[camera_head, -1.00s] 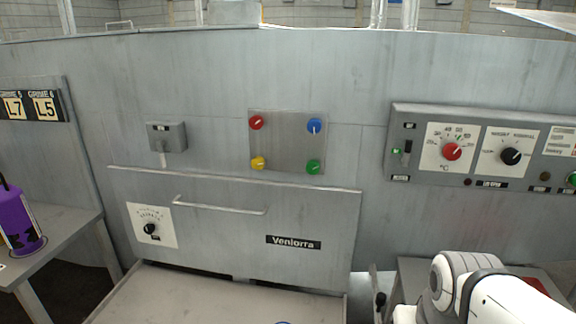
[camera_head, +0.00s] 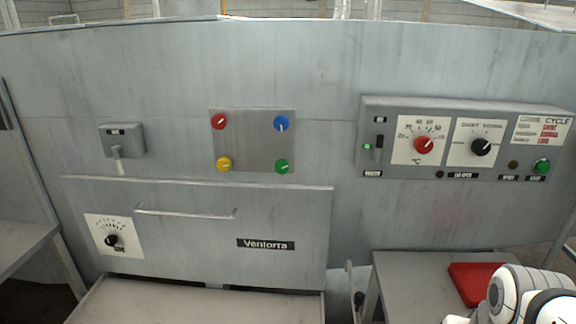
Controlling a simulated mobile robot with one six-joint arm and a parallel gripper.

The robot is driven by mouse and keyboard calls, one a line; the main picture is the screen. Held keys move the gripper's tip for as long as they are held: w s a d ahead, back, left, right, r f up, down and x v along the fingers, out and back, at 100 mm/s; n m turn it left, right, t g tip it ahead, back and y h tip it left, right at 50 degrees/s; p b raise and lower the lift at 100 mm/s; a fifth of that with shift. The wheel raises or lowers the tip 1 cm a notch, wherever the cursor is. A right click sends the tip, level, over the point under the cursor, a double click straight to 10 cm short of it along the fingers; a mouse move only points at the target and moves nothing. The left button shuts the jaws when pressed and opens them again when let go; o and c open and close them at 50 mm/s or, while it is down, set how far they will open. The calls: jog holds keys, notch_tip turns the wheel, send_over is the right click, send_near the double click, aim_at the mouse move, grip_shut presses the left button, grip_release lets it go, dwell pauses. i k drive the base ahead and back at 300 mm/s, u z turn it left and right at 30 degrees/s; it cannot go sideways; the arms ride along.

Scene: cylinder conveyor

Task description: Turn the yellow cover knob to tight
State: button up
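The yellow knob (camera_head: 224,164) sits at the lower left corner of a square metal cover plate (camera_head: 254,141) on the grey machine wall. A red knob (camera_head: 219,121) is above it, a blue knob (camera_head: 281,123) at the upper right and a green knob (camera_head: 282,166) at the lower right. The yellow knob's pale pointer mark is too small to read surely. My white arm shows at the lower right, well away from the plate. My gripper is not in view.
A hinged panel with a bar handle (camera_head: 186,214) is below the plate. A lever box (camera_head: 122,140) is to the left. A control panel (camera_head: 468,107) is to the right. A red tray (camera_head: 474,284) lies on a side table (camera_head: 413,290) near my arm.

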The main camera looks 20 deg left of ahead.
aim_at(223, 164)
jog(key=z, duration=0.05)
jog(key=k, duration=1.65)
jog(key=u, duration=0.4)
jog(key=i, duration=1.7)
jog(key=u, duration=0.05)
